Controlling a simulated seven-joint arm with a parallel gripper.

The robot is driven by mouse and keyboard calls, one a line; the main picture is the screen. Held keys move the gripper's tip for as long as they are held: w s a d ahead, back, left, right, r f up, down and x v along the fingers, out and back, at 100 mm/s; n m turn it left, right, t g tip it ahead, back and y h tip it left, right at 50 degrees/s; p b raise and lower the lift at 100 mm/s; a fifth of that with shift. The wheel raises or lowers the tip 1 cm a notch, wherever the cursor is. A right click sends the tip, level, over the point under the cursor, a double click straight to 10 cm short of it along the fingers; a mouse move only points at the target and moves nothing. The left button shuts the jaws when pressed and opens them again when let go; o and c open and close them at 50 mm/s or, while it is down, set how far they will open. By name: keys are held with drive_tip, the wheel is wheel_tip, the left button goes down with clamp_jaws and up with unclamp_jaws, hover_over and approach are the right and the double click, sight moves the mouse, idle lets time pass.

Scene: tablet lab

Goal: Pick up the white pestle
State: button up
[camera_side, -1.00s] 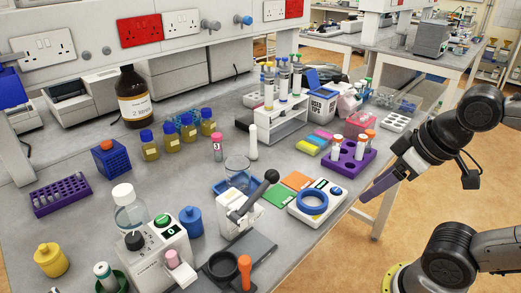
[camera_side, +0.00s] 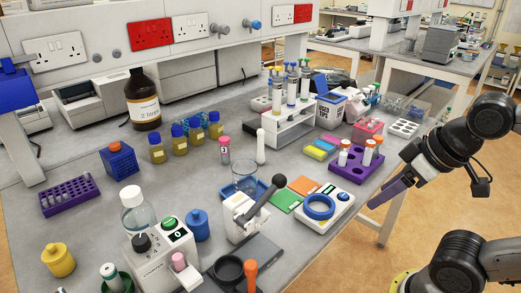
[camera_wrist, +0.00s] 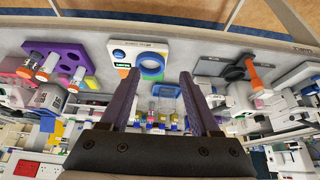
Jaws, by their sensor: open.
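The white pestle (camera_side: 260,146) is a slim white rod standing upright on the grey bench in the side view, beside a pink-capped tube (camera_side: 224,149). I cannot make it out in the wrist view. My gripper (camera_side: 385,191) has purple fingers and is in the air off the bench's right edge, well to the right of the pestle and apart from it. In the wrist view my gripper (camera_wrist: 159,76) shows its two fingers spread with nothing held between them.
A glass beaker (camera_side: 244,176), a white device with a black lever (camera_side: 244,216) and a scale with a blue ring (camera_side: 320,207) stand near the pestle. A purple rack (camera_side: 358,163) with tubes and a white tube rack (camera_side: 283,135) stand right of it.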

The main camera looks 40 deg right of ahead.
drive_tip(key=w+d+r+m, duration=0.1)
drive_tip(key=w+r, duration=0.3)
drive_tip(key=w, duration=0.4)
drive_tip(key=w+d+r+m+h, duration=0.1)
drive_tip(key=w+r+m, duration=0.1)
drive_tip(key=w+r, duration=0.4)
drive_tip(key=w+d+r+m, duration=0.1)
drive_tip(key=w+d+r, duration=0.15)
drive_tip(key=w, duration=0.65)
drive_tip(key=h, duration=0.1)
approach(262, 131)
drive_tip(key=shift+m+g, duration=0.5)
drive_tip(key=shift+g, duration=0.3)
drive_tip(key=x, duration=0.4)
drive_tip(key=w+x, duration=0.1)
drive_tip(key=x, duration=0.4)
drive_tip(key=shift+w+r, duration=0.15)
drive_tip(key=shift+w, duration=0.05)
drive_tip(key=shift+x, duration=3.15)
drive_tip(key=shift+c, duration=0.3)
drive_tip(key=shift+a, duration=0.1)
clamp_jaws()
